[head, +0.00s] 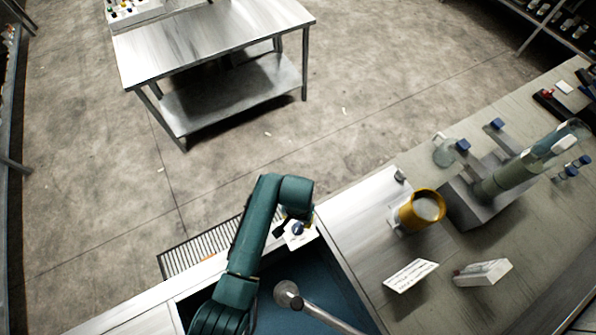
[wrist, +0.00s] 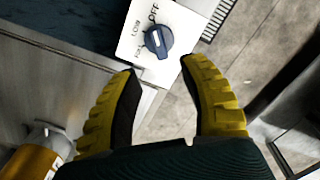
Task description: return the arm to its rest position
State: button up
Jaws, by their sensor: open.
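My gripper (wrist: 160,98) is open in the wrist view, with its two yellow-and-black fingers apart and nothing between them. Beyond the fingertips is a white plate with a blue rotary knob (wrist: 158,40) and the printed words OFF and LOW. The knob stands apart from the fingers. In the head view my green arm (head: 255,240) reaches up from the bottom edge and bends right over the dark blue basin. The knob also shows there (head: 298,229), just below the end of the arm. The fingers are mostly hidden in the head view.
A yellow cup-like container (head: 421,209) stands on the bench right of the basin (head: 345,290). A white card (head: 411,274) and a small white box (head: 483,272) lie nearby. A grey apparatus (head: 480,200) and blue-capped bottles stand farther right. A steel table (head: 215,40) stands across open floor.

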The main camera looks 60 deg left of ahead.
jog(key=shift+r, duration=1.75)
